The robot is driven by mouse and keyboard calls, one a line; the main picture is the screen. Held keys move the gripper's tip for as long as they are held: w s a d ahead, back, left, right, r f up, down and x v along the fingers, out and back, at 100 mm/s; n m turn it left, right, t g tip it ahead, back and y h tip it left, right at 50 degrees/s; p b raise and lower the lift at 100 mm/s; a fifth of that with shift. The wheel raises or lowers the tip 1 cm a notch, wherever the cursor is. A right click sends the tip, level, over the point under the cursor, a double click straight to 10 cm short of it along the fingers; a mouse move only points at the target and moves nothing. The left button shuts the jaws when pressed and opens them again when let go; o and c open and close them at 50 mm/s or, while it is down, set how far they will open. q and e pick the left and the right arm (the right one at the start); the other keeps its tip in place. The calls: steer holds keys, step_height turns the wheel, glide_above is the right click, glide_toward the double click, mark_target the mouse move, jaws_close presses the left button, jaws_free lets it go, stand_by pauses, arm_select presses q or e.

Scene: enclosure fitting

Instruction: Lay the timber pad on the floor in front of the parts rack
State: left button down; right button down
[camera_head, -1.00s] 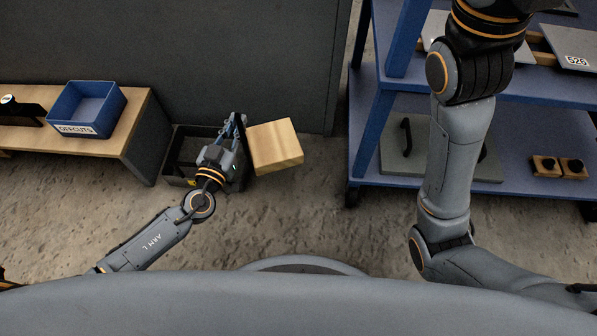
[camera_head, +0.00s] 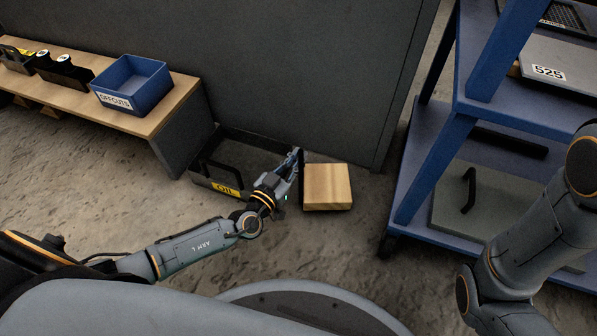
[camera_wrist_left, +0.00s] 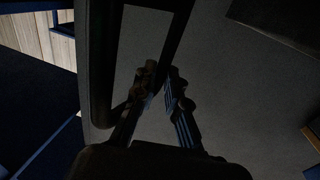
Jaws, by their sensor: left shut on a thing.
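In the left wrist view, the fingers (camera_wrist_left: 160,85) meet at a dark frame-like bar; the wood of the pad is not clear there. I cannot tell how high the pad is above the concrete floor (camera_head: 330,245). My right gripper is out of view; only my right arm shows.
A black tray labelled OIL (camera_head: 228,190) stands on the floor left of the pad. A wooden bench (camera_head: 185,90) at left carries a blue OFFCUTS bin (camera_head: 135,85). A grey wall panel (camera_head: 300,70) stands behind. Bare floor lies in front of the rack's left side.

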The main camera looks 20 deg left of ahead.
arm_select(q)
step_height(320, 180, down, 3)
steer(key=shift+f+b, duration=0.1)
steer(key=shift+b, duration=0.8)
steer(key=shift+f, duration=0.1)
steer(key=c, duration=1.8)
jaws_free()
steer(key=shift+f, duration=0.15)
steer(key=o, duration=0.4)
